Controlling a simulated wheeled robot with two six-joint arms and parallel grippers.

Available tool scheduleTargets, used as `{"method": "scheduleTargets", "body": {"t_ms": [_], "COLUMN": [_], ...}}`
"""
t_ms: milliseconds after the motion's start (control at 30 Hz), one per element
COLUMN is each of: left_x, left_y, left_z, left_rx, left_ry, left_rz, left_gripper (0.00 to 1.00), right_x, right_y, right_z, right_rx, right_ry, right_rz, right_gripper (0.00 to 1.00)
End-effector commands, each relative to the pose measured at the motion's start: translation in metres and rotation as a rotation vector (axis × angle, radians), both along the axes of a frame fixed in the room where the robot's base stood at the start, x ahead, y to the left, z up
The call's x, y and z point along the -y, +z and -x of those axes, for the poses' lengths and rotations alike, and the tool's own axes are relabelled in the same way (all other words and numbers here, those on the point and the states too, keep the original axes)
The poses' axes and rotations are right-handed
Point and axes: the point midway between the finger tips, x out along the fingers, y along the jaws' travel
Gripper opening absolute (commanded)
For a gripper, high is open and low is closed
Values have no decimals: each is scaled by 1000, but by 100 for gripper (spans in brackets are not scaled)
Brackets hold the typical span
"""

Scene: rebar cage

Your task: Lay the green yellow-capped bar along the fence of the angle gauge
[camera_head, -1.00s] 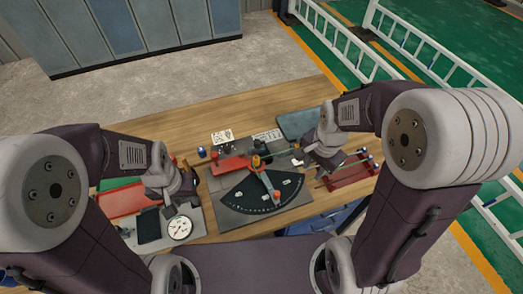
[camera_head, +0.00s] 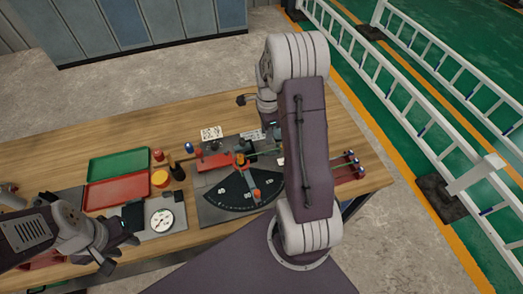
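The angle gauge is a dark plate with a black scale sector (camera_head: 235,193), an orange arm piece (camera_head: 254,193) and a red block (camera_head: 213,161). A thin green bar (camera_head: 265,151) shows beside the gauge's orange-yellow pivot (camera_head: 240,160) and runs right behind my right arm. I cannot tell whether it touches the fence, and its yellow cap is not clear. My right arm stands upright in front of the gauge's right side; its wrist shows behind, but its fingers are hidden. My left gripper (camera_head: 116,253) is open and empty near the table's front left, well away from the gauge.
Green (camera_head: 119,164) and red (camera_head: 117,191) trays lie at the left. A round dial (camera_head: 162,220), a yellow-orange cup (camera_head: 160,179) and small dark items stand between trays and gauge. A red rack (camera_head: 348,170) with bars is at the right, partly covered by my arm.

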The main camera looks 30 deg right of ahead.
Motion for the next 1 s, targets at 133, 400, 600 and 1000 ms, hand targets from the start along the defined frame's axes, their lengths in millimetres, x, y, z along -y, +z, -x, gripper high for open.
{"method": "scheduleTargets", "body": {"t_ms": [133, 400, 600, 1000], "left_x": [0, 0, 0, 0], "left_y": [-3, -33, -70, -82], "left_z": [0, 0, 0, 0], "left_rx": [0, 0, 0, 0], "left_ry": [0, 0, 0, 0], "left_rz": [0, 0, 0, 0], "left_gripper": [36, 36, 36, 36], "right_x": [0, -1, -1, -1], "right_y": [-3, -34, -73, -100], "right_z": [0, 0, 0, 0], "right_rx": [1, 1, 1, 0], "right_ry": [1, 2, 2, 3], "right_rz": [0, 0, 0, 0], "right_gripper": [33, 33, 33, 33]}}
